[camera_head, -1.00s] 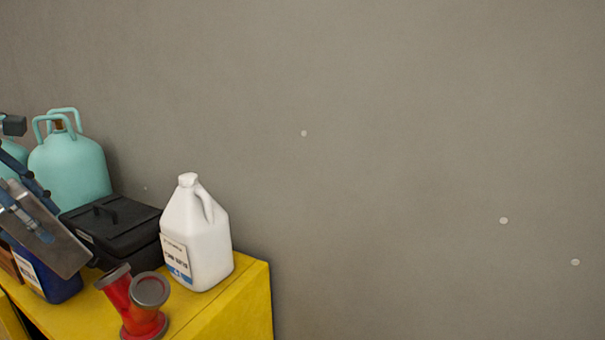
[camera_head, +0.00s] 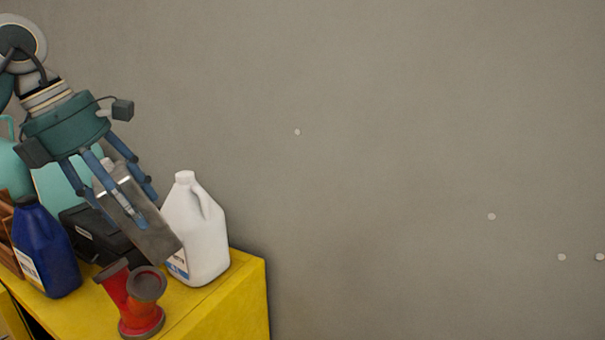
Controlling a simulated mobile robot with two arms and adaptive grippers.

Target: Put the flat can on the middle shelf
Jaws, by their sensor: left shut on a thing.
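My left gripper (camera_head: 138,207) comes in from the upper left and is shut on the flat can (camera_head: 151,233), a grey metal can with a small neck at its upper end. The can is tilted and held above the top of the yellow cabinet (camera_head: 225,305), in front of the black box and partly in front of the white jug. The middle shelf cannot be made out in this view. My right gripper is not in view.
On the cabinet top stand a white jug (camera_head: 205,235), a red pipe fitting (camera_head: 140,310), a blue bottle (camera_head: 45,250), a black box (camera_head: 85,235) and teal gas cylinders (camera_head: 55,190) behind. A bare grey wall fills the right side.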

